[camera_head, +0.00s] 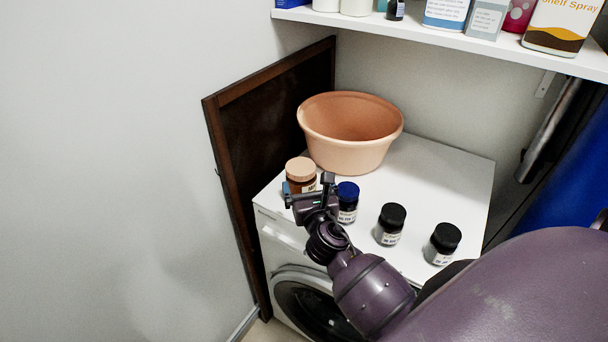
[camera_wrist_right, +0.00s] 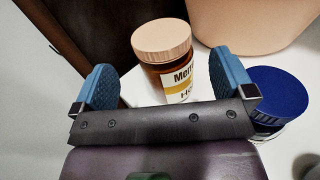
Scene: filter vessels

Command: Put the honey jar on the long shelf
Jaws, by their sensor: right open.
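The honey jar (camera_head: 301,172) is amber with a tan lid and stands upright on the white top of the washing machine, near its left front corner. In the right wrist view the honey jar (camera_wrist_right: 168,62) shows a partly readable label, and its lower part is hidden. My right gripper (camera_head: 310,188) is open, its blue fingertips in front of the jar. In the right wrist view the open right gripper (camera_wrist_right: 162,88) has the jar between and beyond its fingers, not gripped. The long shelf (camera_head: 420,30) is white and runs along the wall above. My left gripper is not in view.
A blue-lidded jar (camera_head: 347,202) stands close to the right of my right gripper. Black-lidded jars (camera_head: 390,224) (camera_head: 443,243) stand farther right. A terracotta bowl (camera_head: 350,133) is behind the honey jar. A dark panel (camera_head: 270,130) borders the left. Bottles and boxes crowd the visible shelf.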

